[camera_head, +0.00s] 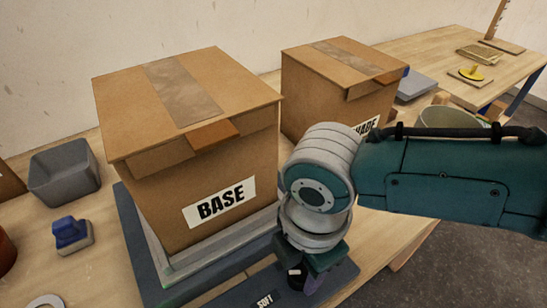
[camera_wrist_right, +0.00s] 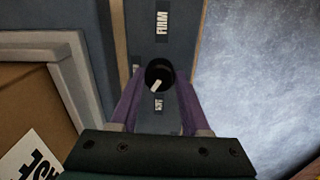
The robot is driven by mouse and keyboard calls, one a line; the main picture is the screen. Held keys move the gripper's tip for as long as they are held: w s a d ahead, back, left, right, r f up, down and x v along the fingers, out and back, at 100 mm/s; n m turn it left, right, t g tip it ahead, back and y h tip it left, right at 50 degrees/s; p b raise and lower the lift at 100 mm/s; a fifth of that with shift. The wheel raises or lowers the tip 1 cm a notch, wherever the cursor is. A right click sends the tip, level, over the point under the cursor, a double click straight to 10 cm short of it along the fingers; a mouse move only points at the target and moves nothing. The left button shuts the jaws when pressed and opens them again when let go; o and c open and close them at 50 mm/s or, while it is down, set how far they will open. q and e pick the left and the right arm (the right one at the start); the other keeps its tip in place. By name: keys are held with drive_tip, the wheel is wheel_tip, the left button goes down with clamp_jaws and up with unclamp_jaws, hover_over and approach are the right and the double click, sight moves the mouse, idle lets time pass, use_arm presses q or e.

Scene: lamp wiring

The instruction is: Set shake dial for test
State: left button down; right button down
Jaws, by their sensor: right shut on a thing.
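The shake dial (camera_wrist_right: 159,76) is a round black knob with a white pointer mark, on a dark blue-grey panel (camera_wrist_right: 146,50). My right gripper (camera_wrist_right: 160,82) has its purple fingers shut on the dial, one finger on each side. The pointer is tilted, with its lower end toward the SOFT label (camera_wrist_right: 158,104). A FIRM label (camera_wrist_right: 162,23) is farther up the panel. A third label at the left of the dial is mostly hidden by a finger. In the head view my right gripper (camera_head: 302,278) reaches down at the panel's front edge. My left gripper is not in view.
A cardboard box marked BASE (camera_head: 190,180) stands on the platform behind the panel. A second box (camera_head: 330,85) stands behind my right arm. A grey bin (camera_head: 64,172) and a blue-handled block (camera_head: 72,235) are at left. Floor lies beyond the table's right edge.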

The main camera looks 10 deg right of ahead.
drive_tip(key=shift+m, duration=0.3)
drive_tip(key=shift+r+m+p, duration=0.1)
drive_tip(key=shift+m+p, duration=0.4)
drive_tip(key=shift+m, duration=0.4)
drive_tip(key=m+p, duration=0.1)
drive_tip(key=m, duration=0.2)
drive_tip(key=shift+a, duration=0.1)
drive_tip(key=m+p, duration=0.1)
drive_tip(key=m, duration=0.3)
drive_tip(key=shift+m, duration=1.2)
drive_tip(key=shift+c, duration=1.9)
unclamp_jaws()
